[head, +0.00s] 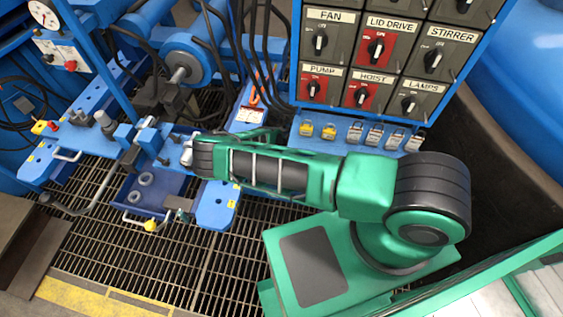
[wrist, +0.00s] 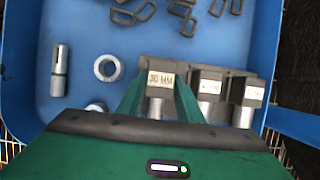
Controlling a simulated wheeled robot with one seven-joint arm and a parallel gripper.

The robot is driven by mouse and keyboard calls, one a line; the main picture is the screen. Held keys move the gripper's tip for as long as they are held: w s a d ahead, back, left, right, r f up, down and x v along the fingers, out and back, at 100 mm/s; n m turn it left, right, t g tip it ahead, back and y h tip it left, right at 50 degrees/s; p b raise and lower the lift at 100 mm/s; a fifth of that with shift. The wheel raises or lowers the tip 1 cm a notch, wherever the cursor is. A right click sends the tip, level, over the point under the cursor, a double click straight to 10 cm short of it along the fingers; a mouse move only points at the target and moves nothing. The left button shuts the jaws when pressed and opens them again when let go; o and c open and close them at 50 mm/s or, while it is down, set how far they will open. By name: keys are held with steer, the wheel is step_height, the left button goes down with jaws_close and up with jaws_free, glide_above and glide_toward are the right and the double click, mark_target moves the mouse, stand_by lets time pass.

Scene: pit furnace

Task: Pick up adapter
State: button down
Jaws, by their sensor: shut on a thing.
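The adapter (wrist: 160,79) is a grey block with a "30 MM" label and a short round shank, in the blue tray (wrist: 112,28) in the wrist view. My gripper (wrist: 160,92) has its green fingers on either side of the adapter and is shut on it. Two similar labelled pieces, one in the middle (wrist: 208,86) and one at the right (wrist: 247,90), stand beside it; their labels are hard to read. In the head view my gripper (head: 187,153) is at the blue tray (head: 128,205), and the adapter cannot be made out there.
In the wrist view the tray also holds a metal cylinder (wrist: 60,70), a ring (wrist: 107,68) and several dark links (wrist: 133,10). In the head view a switch panel (head: 340,75) and a row of padlocks (head: 374,136) stand beside my arm. Grating (head: 150,262) lies below.

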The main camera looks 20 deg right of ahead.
step_height(320, 180, up, 5)
steer(key=shift+w+f, duration=0.1)
steer(key=shift+f, duration=0.1)
steer(key=s, duration=1.8)
